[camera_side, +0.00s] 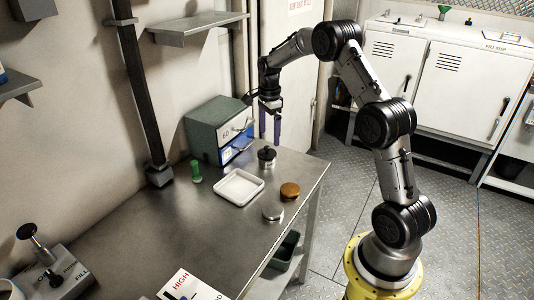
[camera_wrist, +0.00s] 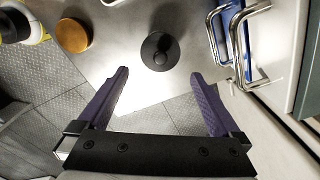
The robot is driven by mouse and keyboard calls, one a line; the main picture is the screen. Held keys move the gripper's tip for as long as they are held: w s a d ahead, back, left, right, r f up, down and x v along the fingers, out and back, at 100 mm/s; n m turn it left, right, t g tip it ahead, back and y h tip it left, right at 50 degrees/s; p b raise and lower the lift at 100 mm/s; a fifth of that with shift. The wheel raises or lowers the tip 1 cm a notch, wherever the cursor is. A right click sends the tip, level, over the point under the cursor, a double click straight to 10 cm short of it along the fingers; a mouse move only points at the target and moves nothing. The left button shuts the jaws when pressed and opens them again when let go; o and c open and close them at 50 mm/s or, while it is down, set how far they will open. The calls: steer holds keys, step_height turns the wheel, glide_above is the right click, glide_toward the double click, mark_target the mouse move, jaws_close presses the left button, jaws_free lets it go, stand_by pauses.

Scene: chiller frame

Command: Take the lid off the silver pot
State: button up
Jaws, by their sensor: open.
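The silver pot (camera_side: 266,164) stands on the metal table near its far right corner, with a dark lid (camera_side: 266,153) on it. From above in the wrist view, the round black lid (camera_wrist: 149,44) with a central knob (camera_wrist: 160,57) hides the pot body. My gripper (camera_side: 270,140) is open, fingers pointing down, above and close to the pot in the side view. In the wrist view my gripper (camera_wrist: 160,73) has its two purple fingers spread wide and nothing between them. The lid lies just beyond the fingertips, roughly centred between them.
A green cabinet (camera_side: 207,128) with handled drawers stands behind the pot; its handles (camera_wrist: 239,40) show close by on the right. A brown-topped round item (camera_side: 290,190), a silver disc (camera_side: 272,212), a white tray (camera_side: 239,187) and a green item (camera_side: 196,171) stand nearby.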

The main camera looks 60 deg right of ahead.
mark_target(268, 147)
steer(key=shift+a+f, duration=0.15)
steer(key=shift+f, duration=2.7)
steer(key=c, duration=1.2)
steer(key=shift+o, duration=0.2)
steer(key=shift+r, duration=0.15)
